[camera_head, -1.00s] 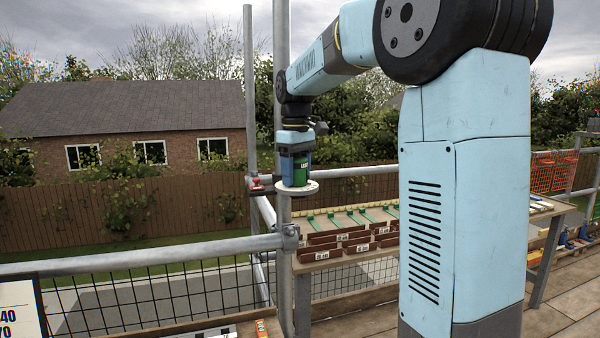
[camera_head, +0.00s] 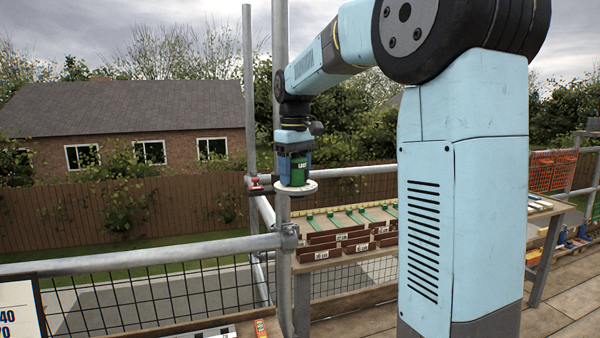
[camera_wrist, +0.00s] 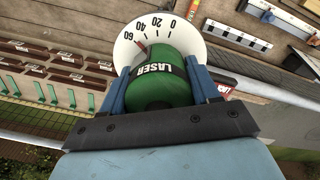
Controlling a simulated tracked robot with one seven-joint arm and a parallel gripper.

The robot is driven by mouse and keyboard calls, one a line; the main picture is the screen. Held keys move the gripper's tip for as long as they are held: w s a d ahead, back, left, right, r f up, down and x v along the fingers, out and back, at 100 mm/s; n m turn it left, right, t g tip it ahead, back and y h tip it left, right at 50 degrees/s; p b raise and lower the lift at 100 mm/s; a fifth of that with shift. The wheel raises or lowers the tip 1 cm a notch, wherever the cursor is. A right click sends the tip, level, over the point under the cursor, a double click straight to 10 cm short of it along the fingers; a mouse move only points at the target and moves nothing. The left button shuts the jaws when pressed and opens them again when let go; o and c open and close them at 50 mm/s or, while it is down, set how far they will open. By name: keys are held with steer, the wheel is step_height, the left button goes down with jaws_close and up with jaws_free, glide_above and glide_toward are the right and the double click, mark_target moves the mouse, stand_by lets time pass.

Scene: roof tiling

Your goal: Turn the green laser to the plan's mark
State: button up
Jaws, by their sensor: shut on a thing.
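The green laser (camera_wrist: 158,88) has a black band lettered LASER and sits on a round white dial (camera_wrist: 190,35). The dial has numbers 0, 20, 40 and 60 and tick marks. A board with numbers (camera_head: 20,310) ending in 40 and 70 is cut off at lower left.
A scaffold pole (camera_head: 282,110) and rails (camera_head: 140,257) stand close to my gripper. A bench (camera_head: 345,218) behind holds brown tiles with labels and green hooks.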

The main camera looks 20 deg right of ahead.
steer(key=m, duration=0.6)
steer(key=shift+w+r, duration=0.15)
steer(key=shift+w, duration=0.05)
steer(key=shift+m, duration=0.4)
steer(key=o, duration=1)
steer(key=shift+d, duration=0.1)
step_height(320, 180, up, 13)
steer(key=shift+r, duration=0.2)
